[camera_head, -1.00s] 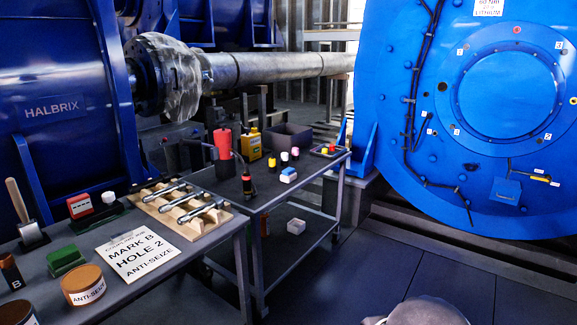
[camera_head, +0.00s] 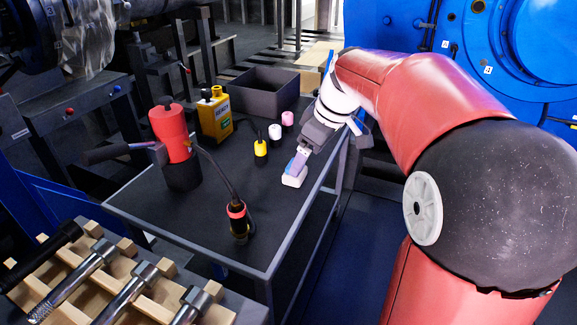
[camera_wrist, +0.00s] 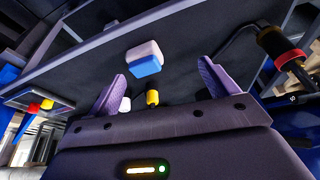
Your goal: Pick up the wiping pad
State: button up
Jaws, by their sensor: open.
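The wiping pad, a small white and blue block (camera_head: 293,178), lies on the dark cart top near its right edge. It also shows in the wrist view (camera_wrist: 145,57), ahead of and between my two purple fingers, with no contact visible there. My gripper (camera_head: 299,160) is at the pad in the head view and hides part of it. In the wrist view my gripper (camera_wrist: 161,68) is open, with nothing between the fingers. Whether a finger touches the pad cannot be told from the head view.
A yellow-capped bottle (camera_head: 261,148), a white one (camera_head: 275,132) and a pink one (camera_head: 288,118) stand behind the pad. A black tool with a red ring (camera_head: 237,218), a red pump (camera_head: 170,135), a yellow can (camera_head: 214,115) and a dark bin (camera_head: 265,92) share the cart.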

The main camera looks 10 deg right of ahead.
jog(key=w+f, duration=0.2)
jog(key=w+a+f+n, duration=0.1)
jog(key=w+f, duration=0.1)
jog(key=f, duration=0.1)
jog(key=w+f+n, duration=0.1)
jog(key=w+f, duration=0.1)
jog(key=f, duration=0.1)
jog(key=shift+w+a+f+y, duration=0.2)
jog(key=shift+a+f+y, duration=0.05)
jog(key=shift+a+y, duration=0.15)
jog(key=shift+c, duration=0.3)
jog(key=shift+d, duration=0.1)
jog(key=c, duration=1)
